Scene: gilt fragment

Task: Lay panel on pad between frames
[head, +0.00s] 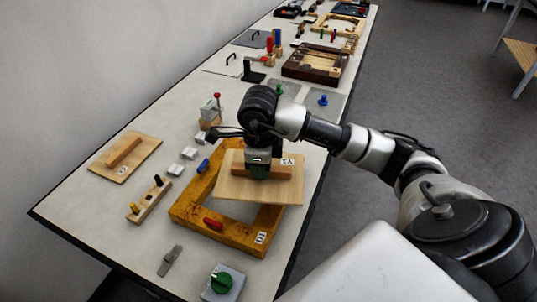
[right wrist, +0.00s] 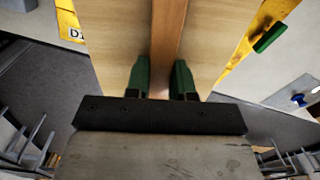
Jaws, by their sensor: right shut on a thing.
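My right gripper (head: 258,172) is shut on the wooden handle bar of a light wooden panel (head: 232,192). In the right wrist view the green fingertips (right wrist: 161,80) sit on either side of the handle bar (right wrist: 168,35), with the panel (right wrist: 120,40) spreading to both sides. The panel is over the far part of a yellow wooden frame (head: 190,211); I cannot tell how large any gap is. A grey pad (head: 300,99) lies beyond it, between the yellow frame and a dark brown frame (head: 308,76), partly hidden by my arm. My left gripper is not in view.
A blue knob (head: 323,100) and a green knob (head: 279,89) stand at the pad. Another handled panel (head: 110,165) lies at left. A knob block (head: 222,283), grey tool (head: 170,260) and small blocks (head: 176,169) are near the yellow frame. A wall borders the table's left.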

